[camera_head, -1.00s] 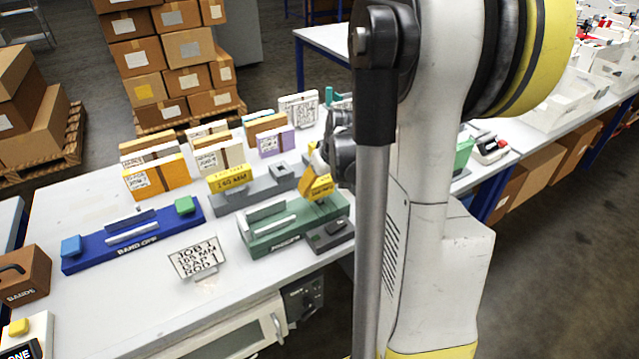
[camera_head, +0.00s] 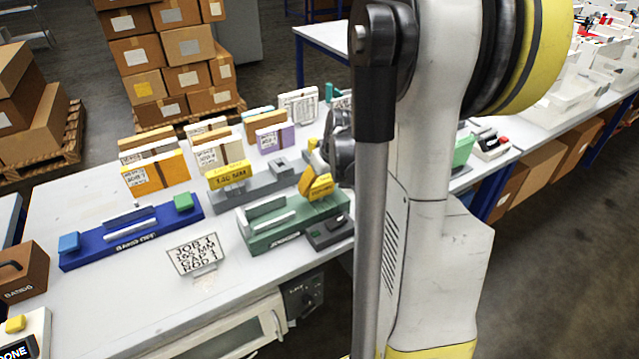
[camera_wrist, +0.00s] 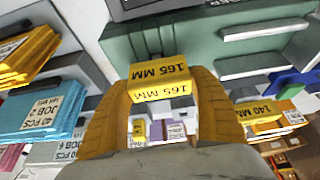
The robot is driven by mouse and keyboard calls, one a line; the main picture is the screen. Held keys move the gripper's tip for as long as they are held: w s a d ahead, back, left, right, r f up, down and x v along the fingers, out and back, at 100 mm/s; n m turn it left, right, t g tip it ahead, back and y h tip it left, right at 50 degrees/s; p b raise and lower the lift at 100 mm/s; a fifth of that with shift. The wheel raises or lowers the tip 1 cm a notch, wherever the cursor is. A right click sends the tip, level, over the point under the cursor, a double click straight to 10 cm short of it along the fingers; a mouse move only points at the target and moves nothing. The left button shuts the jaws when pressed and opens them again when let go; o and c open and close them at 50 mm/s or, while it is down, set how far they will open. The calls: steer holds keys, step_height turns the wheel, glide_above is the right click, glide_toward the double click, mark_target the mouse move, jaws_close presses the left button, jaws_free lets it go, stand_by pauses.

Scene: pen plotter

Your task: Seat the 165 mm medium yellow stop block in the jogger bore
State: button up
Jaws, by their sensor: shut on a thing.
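The yellow stop block (camera_wrist: 159,78), marked 165 MM, is between the two yellow fingers of my gripper (camera_wrist: 160,92), which are shut on it. In the head view the block (camera_head: 320,188) is at the right end of the green jogger (camera_head: 262,241), with my gripper (camera_head: 318,168) above it, partly hidden by my arm. In the wrist view the green jogger body (camera_wrist: 190,42) lies just beyond the block. The bore is hidden, so I cannot tell whether the block's lower end is in it.
A second yellow block (camera_head: 228,176), marked 140 MM, stands on a grey holder (camera_head: 255,190) behind the jogger. Bundled cards (camera_head: 155,174) stand behind. The table front is mostly clear.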

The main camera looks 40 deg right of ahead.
steer(key=shift+f+b, duration=0.65)
steer(key=shift+f, duration=0.15)
steer(key=o, duration=1.3)
steer(key=shift+o, duration=0.2)
steer(key=shift+r, duration=0.1)
steer(key=v, duration=1.2)
